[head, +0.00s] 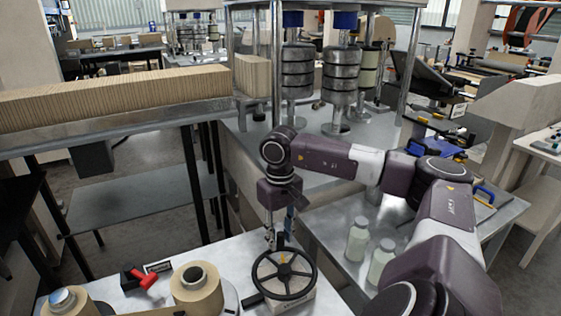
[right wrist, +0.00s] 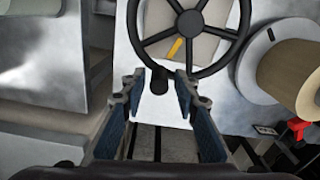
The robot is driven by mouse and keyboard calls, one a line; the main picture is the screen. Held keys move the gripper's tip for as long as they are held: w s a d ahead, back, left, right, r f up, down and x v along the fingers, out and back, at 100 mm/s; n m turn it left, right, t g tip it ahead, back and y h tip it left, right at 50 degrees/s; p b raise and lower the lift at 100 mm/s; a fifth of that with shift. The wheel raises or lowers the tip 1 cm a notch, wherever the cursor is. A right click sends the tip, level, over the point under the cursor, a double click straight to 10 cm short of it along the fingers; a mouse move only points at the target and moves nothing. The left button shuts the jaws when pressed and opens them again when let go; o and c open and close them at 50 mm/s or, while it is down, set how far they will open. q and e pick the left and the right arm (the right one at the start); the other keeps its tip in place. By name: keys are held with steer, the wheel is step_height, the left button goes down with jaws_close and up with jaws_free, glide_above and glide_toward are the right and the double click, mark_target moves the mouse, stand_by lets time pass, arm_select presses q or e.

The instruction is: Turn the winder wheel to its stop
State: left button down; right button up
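The black winder wheel (head: 285,271) has spokes and lies over a light block on the metal table, below my right gripper (head: 279,240) in the head view. In the right wrist view, the wheel (right wrist: 190,22) is at the top, with a yellow pointer (right wrist: 175,48) near its hub. A dark handle knob (right wrist: 159,80) stands at its near rim. My right gripper (right wrist: 157,90) is open, with the knob between and just ahead of its fingertips. No grip on it shows. My left gripper is not in view.
Brown paper rolls (head: 196,283) stand left of the wheel, with a red-handled tool (head: 143,278) beside them. Two pale bottles (head: 357,240) stand on the table to the right, near my right arm. A ribbed kraft stack (head: 110,95) lies on the bench at the left.

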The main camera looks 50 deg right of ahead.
steer(key=shift+r, duration=0.1)
step_height(320, 180, up, 12)
stand_by(0.7)
stand_by(0.6)
